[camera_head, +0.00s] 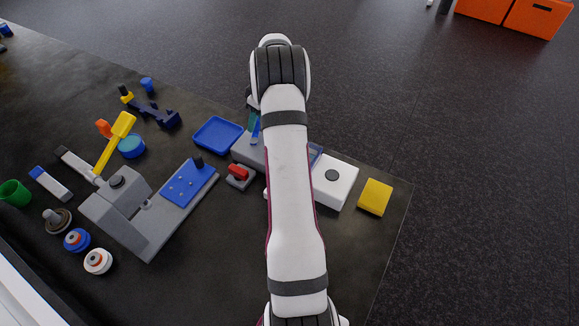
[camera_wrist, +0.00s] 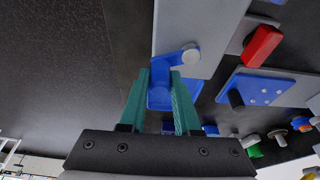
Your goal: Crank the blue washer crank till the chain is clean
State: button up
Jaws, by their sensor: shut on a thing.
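The blue washer crank (camera_wrist: 168,61) shows in the wrist view as a short blue arm with a round grey hub at one end, over the grey washer body (camera_wrist: 212,20). My gripper (camera_wrist: 161,76) has teal fingers on either side of the crank's other end and is shut on it. In the head view, the crank (camera_head: 256,133) is a small blue piece beside my arm, with my gripper (camera_head: 251,116) at it. The washer body (camera_head: 247,153) is partly hidden under my arm. I cannot make out the chain in either view.
A blue tray (camera_head: 217,133) lies close left of the crank. A red lever on a grey block (camera_head: 238,174) and a blue plate fixture (camera_head: 187,184) stand nearby. A white box (camera_head: 335,184) and yellow block (camera_head: 375,197) are to the right, near the table edge.

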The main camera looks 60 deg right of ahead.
jog(key=shift+s+d, duration=0.2)
jog(key=shift+s, duration=0.35)
jog(key=shift+s+a, duration=0.2)
jog(key=shift+s, duration=0.75)
jog(key=shift+s+a, duration=0.1)
jog(key=shift+o, duration=1.1)
jog(key=shift+s+a+f, duration=0.1)
jog(key=shift+s+a, duration=0.4)
jog(key=shift+a, duration=0.05)
jog(key=shift+s+a, duration=0.15)
jog(key=shift+s, duration=0.05)
jog(key=shift+c, duration=1.1)
jog(key=shift+s+a, duration=0.35)
jog(key=shift+a, duration=0.1)
